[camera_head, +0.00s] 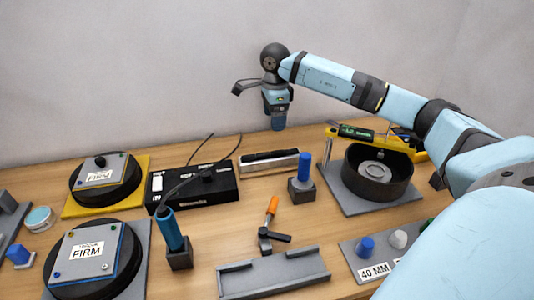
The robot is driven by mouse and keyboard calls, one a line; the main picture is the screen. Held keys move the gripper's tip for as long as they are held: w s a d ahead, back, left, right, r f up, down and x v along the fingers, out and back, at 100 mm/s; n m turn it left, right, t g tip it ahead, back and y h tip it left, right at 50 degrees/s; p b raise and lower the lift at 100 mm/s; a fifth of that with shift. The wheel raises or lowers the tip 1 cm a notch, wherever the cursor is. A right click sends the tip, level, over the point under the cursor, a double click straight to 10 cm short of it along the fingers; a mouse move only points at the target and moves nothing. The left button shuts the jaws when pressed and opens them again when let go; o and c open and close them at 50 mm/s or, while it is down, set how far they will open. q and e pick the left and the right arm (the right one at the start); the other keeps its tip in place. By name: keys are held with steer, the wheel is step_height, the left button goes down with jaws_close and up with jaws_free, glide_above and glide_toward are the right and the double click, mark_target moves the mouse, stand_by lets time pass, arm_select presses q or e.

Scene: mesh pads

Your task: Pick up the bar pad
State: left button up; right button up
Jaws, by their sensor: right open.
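No label in view names the bar pad. The likeliest match is a long narrow piece with a dark top and pale sides (268,161), lying on the wooden table at the back middle. My left gripper is not in view.
A black box with cables (196,190) stands left of the long piece, and a blue post on a dark base (302,184) stands right. Round pads labelled FIRM (100,255) are at left. A black round dish (377,174) is at right, and a grey tray (272,275) in front.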

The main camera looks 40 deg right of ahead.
glide_above(273, 152)
steer(key=f, duration=0.7)
steer(key=shift+s+f, duration=0.25)
steer(key=shift+f, duration=0.15)
steer(key=f, duration=0.5)
steer(key=shift+w+f, duration=0.2)
steer(key=shift+f, duration=0.1)
steer(key=shift+r, duration=0.1)
steer(key=c, duration=1.2)
steer(key=shift+c, duration=0.2)
